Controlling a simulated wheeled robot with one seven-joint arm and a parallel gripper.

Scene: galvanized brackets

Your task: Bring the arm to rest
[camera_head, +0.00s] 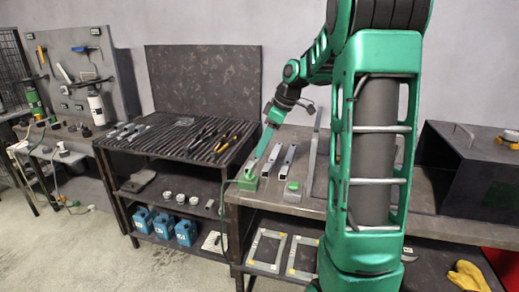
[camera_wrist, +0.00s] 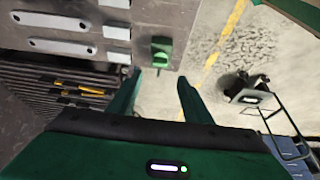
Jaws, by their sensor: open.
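My green arm rises at the right of the head view and reaches out over the workbench (camera_head: 312,207). My gripper (camera_head: 262,152) hangs low, tilted down near the bench's left end. In the wrist view its two fingers (camera_wrist: 158,100) are spread apart with nothing between them. A small green block (camera_wrist: 161,51) lies ahead of the fingertips at the bench edge, apart from them. Galvanized brackets (camera_head: 287,158) lie on the bench beside the gripper; some also show at upper left in the wrist view (camera_wrist: 65,48).
A slatted dark table (camera_head: 170,138) with tools stands left of the bench. A grey box with a green button (camera_head: 292,191) sits at the bench front. A dark open box (camera_head: 490,185) stands at right. The wrist view shows open floor (camera_wrist: 215,65) and a cart (camera_wrist: 275,112).

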